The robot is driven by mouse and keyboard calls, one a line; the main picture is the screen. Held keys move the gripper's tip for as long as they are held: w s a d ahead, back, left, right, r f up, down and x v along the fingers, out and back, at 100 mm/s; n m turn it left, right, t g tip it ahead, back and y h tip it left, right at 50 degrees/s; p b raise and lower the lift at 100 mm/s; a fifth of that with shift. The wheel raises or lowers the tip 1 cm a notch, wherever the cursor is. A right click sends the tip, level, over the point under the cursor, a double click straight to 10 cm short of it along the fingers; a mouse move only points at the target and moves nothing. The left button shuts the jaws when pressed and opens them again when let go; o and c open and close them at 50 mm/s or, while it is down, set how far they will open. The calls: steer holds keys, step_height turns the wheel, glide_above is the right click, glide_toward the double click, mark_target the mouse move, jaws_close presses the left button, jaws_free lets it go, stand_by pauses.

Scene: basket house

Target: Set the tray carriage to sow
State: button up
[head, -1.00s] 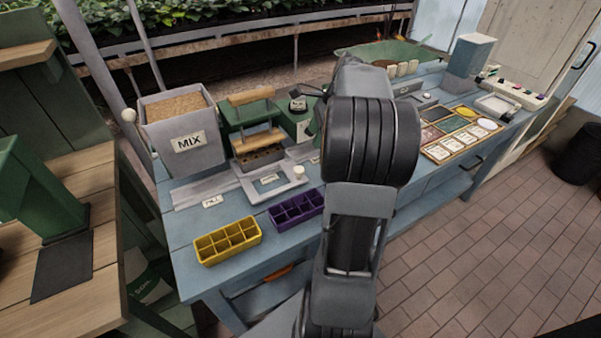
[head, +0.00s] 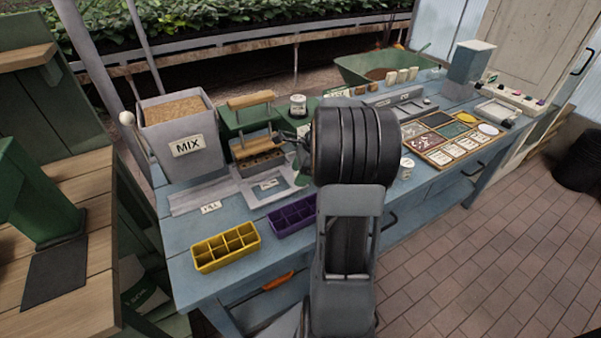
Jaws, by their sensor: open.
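The tray carriage (head: 262,186) is a pale grey flat plate with a small label, on a grey rail on the blue bench. It sits in front of the wooden dibber block, right of the label (head: 211,207) that seems to read FILL. My gripper (head: 297,158) is open at the carriage's right end, largely hidden behind my thick dark wrist. The carriage's white knob is covered now, and I cannot tell whether the fingers touch it. The rail's right part and any sow mark are hidden behind my arm.
A yellow tray (head: 226,246) and a purple tray (head: 294,216) lie in front of the rail. The MIX bin (head: 183,138) stands at the back left. A dibber with wooden handles (head: 251,120) rises behind the carriage. A seed board (head: 455,137) lies to the right.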

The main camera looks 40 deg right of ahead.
steer(key=shift+c, duration=0.2)
jaws_close()
stand_by(0.4)
